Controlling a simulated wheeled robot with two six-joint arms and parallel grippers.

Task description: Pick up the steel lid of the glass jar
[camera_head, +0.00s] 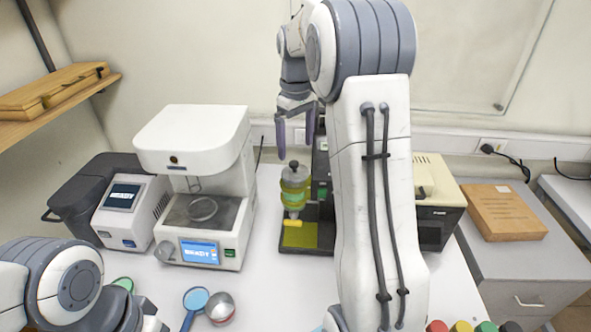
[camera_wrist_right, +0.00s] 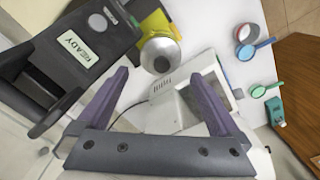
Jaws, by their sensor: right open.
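The glass jar (camera_head: 295,192), filled with yellow-green liquid, stands upright on a dark instrument at the back middle of the table. Its round steel lid (camera_head: 293,172) sits on top, with a small knob. In the right wrist view the steel lid (camera_wrist_right: 160,48) shows from above, just beyond the fingertips. My right gripper (camera_head: 296,148) is open and empty, its purple fingers pointing down above the lid and apart from it. The open fingers also show in the wrist view (camera_wrist_right: 165,74). My left arm enters at the lower left; its fingers do not show.
A white tester (camera_head: 195,140) with a blue screen stands left of the jar, beside a smaller grey device (camera_head: 125,210). A beige machine (camera_head: 440,195) stands right, partly behind my right arm. A blue strainer (camera_head: 195,299) and a metal bowl (camera_head: 220,308) lie in front.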

